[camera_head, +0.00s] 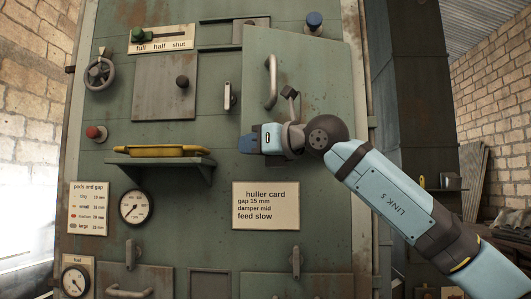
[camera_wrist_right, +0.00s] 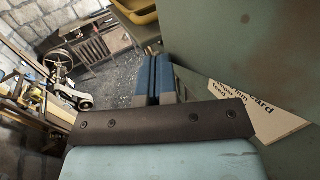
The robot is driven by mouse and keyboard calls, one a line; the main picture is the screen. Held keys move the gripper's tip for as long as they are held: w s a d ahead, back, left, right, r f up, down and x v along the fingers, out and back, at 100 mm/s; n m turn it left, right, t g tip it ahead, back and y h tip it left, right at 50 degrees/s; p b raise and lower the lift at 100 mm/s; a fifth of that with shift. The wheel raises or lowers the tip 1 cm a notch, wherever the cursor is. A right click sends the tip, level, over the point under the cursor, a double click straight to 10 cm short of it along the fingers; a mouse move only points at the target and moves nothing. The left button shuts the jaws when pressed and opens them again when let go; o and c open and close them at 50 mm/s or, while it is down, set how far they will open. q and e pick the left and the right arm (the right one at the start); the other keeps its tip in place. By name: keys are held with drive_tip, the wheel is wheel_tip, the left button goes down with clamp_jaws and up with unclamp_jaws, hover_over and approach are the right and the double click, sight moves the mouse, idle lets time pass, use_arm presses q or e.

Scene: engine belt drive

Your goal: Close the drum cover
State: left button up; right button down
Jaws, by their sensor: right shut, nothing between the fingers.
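The drum cover appears to be the green panel (camera_head: 322,85) at the upper right of the machine, with an upright grey handle (camera_head: 271,82). Its slanted outline suggests it stands out from the machine face, but I cannot tell how far. My right gripper (camera_head: 246,144) is shut and empty, in front of the cover's lower left corner and pointing left. A small dark latch-like piece (camera_head: 290,93) shows just above the wrist. In the right wrist view the blue fingers (camera_wrist_right: 153,80) are together, with a green panel (camera_wrist_right: 245,45) to their right. My left gripper is not in view.
A yellow tray (camera_head: 155,151) sits on a shelf left of the gripper. The huller card (camera_head: 266,205) is below. A handwheel (camera_head: 99,73), red knob (camera_head: 96,133) and gauge (camera_head: 135,207) are at the left. A small hatch (camera_head: 165,88) with a knob is left of the cover.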

drive_tip(key=w+m+t+h, duration=0.1)
drive_tip(key=w, duration=0.2)
drive_tip(key=w+a+m+t+h, duration=0.1)
drive_tip(key=w, duration=0.3)
drive_tip(key=w+m+t+h, duration=0.1)
drive_tip(key=w, duration=0.2)
drive_tip(key=shift+w+a+t+h+b, duration=0.3)
drive_tip(key=shift+w+b, duration=0.1)
drive_tip(key=shift+w+d+r, duration=0.1)
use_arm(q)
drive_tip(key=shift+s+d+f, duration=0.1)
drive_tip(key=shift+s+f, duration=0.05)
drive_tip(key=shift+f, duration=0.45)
use_arm(e)
drive_tip(key=shift+r, duration=0.15)
drive_tip(key=shift+d, duration=0.1)
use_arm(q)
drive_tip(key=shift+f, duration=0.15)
use_arm(e)
drive_tip(key=shift+r, duration=0.1)
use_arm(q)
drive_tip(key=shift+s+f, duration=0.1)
